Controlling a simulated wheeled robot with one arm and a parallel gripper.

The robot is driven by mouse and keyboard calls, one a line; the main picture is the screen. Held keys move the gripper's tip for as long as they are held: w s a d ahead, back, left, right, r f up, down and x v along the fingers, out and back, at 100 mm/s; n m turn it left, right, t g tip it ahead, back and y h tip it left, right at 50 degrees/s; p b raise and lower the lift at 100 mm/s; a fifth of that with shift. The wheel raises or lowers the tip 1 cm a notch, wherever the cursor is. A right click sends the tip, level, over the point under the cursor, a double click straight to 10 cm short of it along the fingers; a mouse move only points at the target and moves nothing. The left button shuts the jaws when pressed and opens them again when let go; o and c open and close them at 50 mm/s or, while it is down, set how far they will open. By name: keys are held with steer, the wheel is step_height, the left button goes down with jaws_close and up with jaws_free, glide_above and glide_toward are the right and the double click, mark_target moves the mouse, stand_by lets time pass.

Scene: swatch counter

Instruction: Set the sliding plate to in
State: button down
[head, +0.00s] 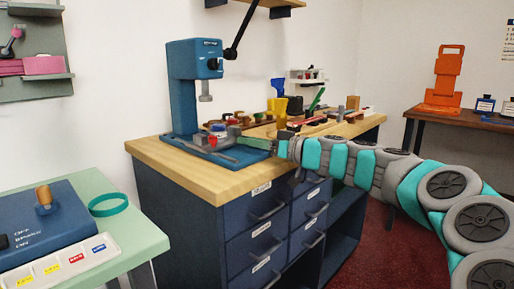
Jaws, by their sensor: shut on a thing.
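A blue press (183,95) stands on the wooden-topped cabinet, with a black lever at its upper right. On its blue base lies a grey sliding plate (225,156) with a small red part on it. My gripper (246,141) reaches in from the right, low over the base, and is shut at the plate's right side. The fingertips are small and the exact grip is hard to see. I cannot tell from this view how far in or out the plate sits.
Yellow cups (278,105), a green stick and small blocks crowd the counter behind my gripper. The wooden counter (175,165) is clear at its front left. A green table (130,230) with a blue switch box (40,222) stands at the near left. An orange stand (447,80) is far right.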

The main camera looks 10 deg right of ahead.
steer(key=shift+w+a, duration=0.4)
steer(key=shift+w, duration=0.2)
steer(key=c, duration=0.6)
jaws_free()
steer(key=shift+b+v, duration=0.75)
steer(key=shift+v, duration=3.15)
